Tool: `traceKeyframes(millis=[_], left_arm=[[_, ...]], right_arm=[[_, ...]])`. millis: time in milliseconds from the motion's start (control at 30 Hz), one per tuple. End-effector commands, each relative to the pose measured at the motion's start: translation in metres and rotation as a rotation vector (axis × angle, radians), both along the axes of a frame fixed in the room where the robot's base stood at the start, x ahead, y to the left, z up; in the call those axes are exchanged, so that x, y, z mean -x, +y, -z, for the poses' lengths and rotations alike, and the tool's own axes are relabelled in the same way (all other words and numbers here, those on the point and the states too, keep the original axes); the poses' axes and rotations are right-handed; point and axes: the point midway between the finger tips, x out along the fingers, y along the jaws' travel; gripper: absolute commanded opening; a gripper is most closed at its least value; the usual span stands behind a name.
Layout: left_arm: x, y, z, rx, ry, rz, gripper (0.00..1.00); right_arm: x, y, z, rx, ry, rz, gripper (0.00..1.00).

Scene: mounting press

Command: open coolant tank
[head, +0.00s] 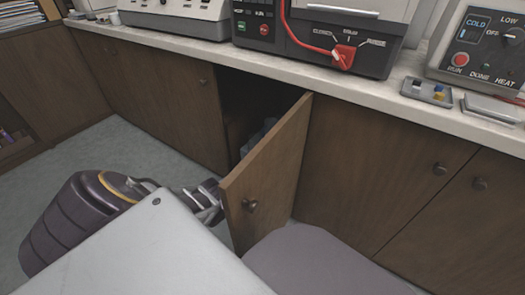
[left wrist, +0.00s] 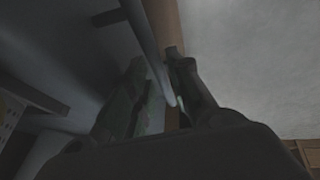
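A wooden cabinet door (head: 268,172) under the counter stands swung open, its round knob (head: 250,205) on the outer face. Inside the dark opening is a pale bluish shape (head: 258,135), mostly hidden by the door; I cannot tell whether it is the coolant tank. My left gripper (head: 210,200) is low at the door's free edge, on the inner side. In the dark left wrist view, its fingers (left wrist: 160,88) are spread apart, with the brown door edge (left wrist: 166,16) and a grey bar (left wrist: 148,45) near them. I cannot tell whether they touch the door. My right gripper is not in view.
Closed cabinet doors (head: 385,180) flank the opening. The counter (head: 225,55) above holds a press unit with a red lever (head: 344,56), a control box (head: 485,45) and a small tray (head: 427,92). Grey floor (head: 130,155) is clear at left.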

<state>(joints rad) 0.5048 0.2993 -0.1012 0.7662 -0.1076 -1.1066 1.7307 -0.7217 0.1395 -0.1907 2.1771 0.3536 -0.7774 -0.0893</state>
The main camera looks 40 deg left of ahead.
Motion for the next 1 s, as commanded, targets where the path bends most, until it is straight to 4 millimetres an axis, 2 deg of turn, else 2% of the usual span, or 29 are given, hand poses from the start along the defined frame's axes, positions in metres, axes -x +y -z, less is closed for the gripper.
traceKeyframes(millis=[167, 333, 1000], left_arm=[[-0.0001, 0.0002, -0.0003, 0.000, 0.000, 0.000, 0.21], [0.0000, 0.0002, -0.0003, 0.000, 0.000, 0.000, 0.01], [0.0066, -0.0007, -0.0009, 0.000, 0.001, 0.000, 0.00]], right_arm=[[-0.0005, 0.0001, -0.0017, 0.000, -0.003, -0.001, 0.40], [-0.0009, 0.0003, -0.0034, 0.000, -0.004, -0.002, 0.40], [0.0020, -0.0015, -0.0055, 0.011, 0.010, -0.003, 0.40]])
